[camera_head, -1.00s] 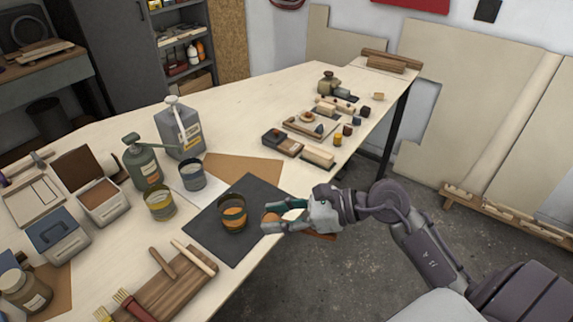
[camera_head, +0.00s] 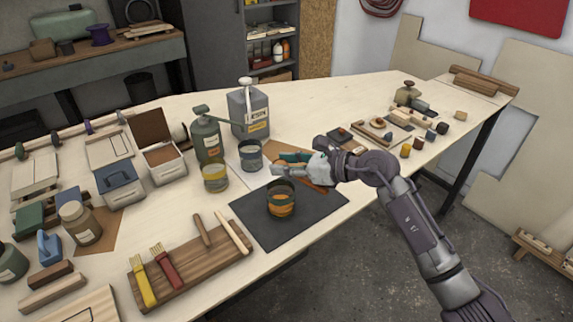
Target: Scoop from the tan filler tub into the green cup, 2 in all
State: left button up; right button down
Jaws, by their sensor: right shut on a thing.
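The tub with tan-brown filler (camera_head: 166,157) stands open at the left, its brown lid raised behind it. A cup with an orange band (camera_head: 281,204) stands upright on the dark mat; its upper part looks dark greenish, but I cannot tell for sure that it is the green cup. My right gripper (camera_head: 284,170) is just behind and above this cup, shut on a green-handled tool (camera_head: 294,157) that its fingers partly hide. An orange-brown piece (camera_head: 318,186) shows under the gripper. I cannot tell whether the tool carries filler. My left gripper is out of view.
A yellow-banded cup (camera_head: 215,178) and a blue-grey cup (camera_head: 250,155) stand left of the gripper. A green bottle (camera_head: 208,140) and a grey can (camera_head: 249,112) rise behind them. A wooden board (camera_head: 205,265) with brushes lies in front. The mat (camera_head: 328,205) is bare right of its cup.

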jog(key=shift+f+b, duration=0.75)
jog(key=shift+f, duration=0.6)
jog(key=shift+w+r+m+y+p, duration=0.15)
jog(key=shift+m+y+p, duration=0.25)
jog(key=shift+m, duration=0.4)
jog(key=m+g+y+p, duration=0.1)
jog(key=m, duration=0.1)
jog(key=shift+w+d+m+y, duration=0.1)
jog(key=shift+d+m+y, duration=0.05)
jog(key=shift+m+y, duration=0.2)
jog(key=shift+d+f+m+y+b, duration=0.1)
jog(key=shift+f+m+y+b, duration=0.25)
jog(key=shift+m, duration=0.5)
jog(key=shift+w+f+m+y, duration=0.15)
jog(key=shift+m+y, duration=0.15)
jog(key=shift+m, duration=0.6)
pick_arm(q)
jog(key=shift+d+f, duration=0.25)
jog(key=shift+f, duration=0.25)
pick_arm(e)
jog(key=m, duration=0.2)
jog(key=m+t+y, duration=0.1)
jog(key=m, duration=0.1)
jog(key=m+y, duration=0.1)
jog(key=m, duration=0.1)
jog(key=shift+d+f+t, duration=0.1)
jog(key=shift+f+t, duration=0.15)
jog(key=shift+t, duration=0.15)
